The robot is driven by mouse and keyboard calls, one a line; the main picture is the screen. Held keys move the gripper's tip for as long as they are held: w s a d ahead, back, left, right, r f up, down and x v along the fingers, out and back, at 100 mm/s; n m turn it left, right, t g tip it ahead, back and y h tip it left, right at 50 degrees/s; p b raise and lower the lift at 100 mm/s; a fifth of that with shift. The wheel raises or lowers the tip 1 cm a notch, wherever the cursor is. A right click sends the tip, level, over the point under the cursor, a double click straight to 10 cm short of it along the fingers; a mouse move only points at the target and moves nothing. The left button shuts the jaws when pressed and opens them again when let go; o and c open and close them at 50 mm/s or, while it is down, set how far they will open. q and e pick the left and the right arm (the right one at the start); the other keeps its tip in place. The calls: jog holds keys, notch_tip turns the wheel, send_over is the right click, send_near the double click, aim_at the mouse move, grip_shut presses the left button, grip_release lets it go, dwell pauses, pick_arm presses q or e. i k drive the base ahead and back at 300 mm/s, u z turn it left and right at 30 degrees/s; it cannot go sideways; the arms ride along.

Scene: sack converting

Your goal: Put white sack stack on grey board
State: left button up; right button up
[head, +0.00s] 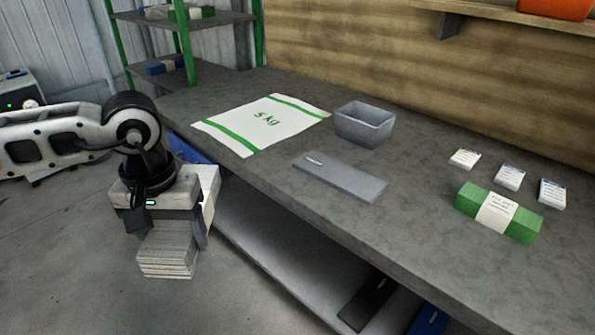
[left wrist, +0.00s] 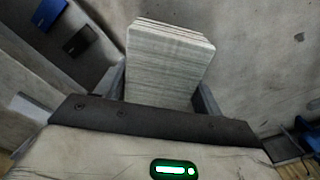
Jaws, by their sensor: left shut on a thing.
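My left gripper (head: 168,235) is shut on the white sack stack (head: 168,255), a thick block of whitish-grey layers. It holds the stack in the air in front of the table's left end, off the table edge. In the left wrist view the stack (left wrist: 168,62) sits between the two fingers of the gripper (left wrist: 165,95). The grey board (head: 340,177) lies flat on the table near its front edge, to the right of the gripper and apart from it. My right gripper is not in view.
A flat white sack with green bands (head: 262,122) lies on the table (head: 420,215). A grey bin (head: 364,123) stands behind the board. A green banded bundle (head: 497,212) and small white label stacks (head: 509,178) are at the right. A green-post shelf (head: 185,45) stands at the back left.

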aim_at(340, 173)
jog(key=u, duration=1.15)
jog(key=i, duration=1.05)
jog(key=z, duration=3.05)
